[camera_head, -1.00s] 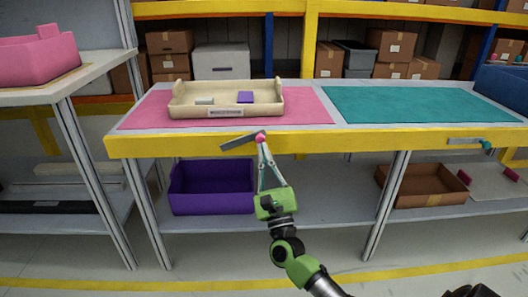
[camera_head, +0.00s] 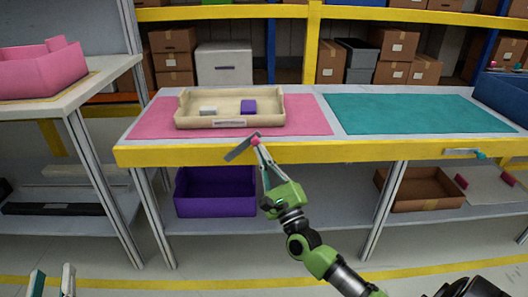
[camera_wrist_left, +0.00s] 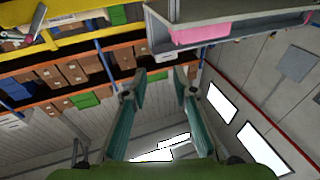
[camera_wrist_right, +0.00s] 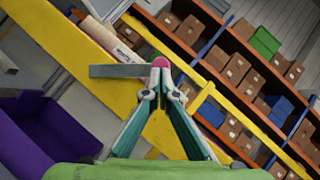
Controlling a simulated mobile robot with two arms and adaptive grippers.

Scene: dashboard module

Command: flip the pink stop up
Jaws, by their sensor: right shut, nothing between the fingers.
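The pink stop is a grey bar with a pink knob (camera_head: 255,140) at its upper right end. It sits at the yellow front edge of the bench, tilted up to the right. My right gripper (camera_head: 260,147) is shut with its fingertips at the pink knob; they appear to touch it from below. In the right wrist view the knob (camera_wrist_right: 160,62) shows just beyond the closed tips, with the grey bar (camera_wrist_right: 115,71) reaching left. My left gripper (camera_head: 53,281) is open and empty, low at the left; its spread fingers (camera_wrist_left: 160,85) fill its own wrist view.
A beige tray (camera_head: 230,123) with a grey and a purple block stands on the pink mat (camera_head: 155,122). A teal mat (camera_head: 420,114) is right of it. A similar lever with a teal knob (camera_head: 480,155) is on the bench edge. A purple bin (camera_head: 215,205) is below.

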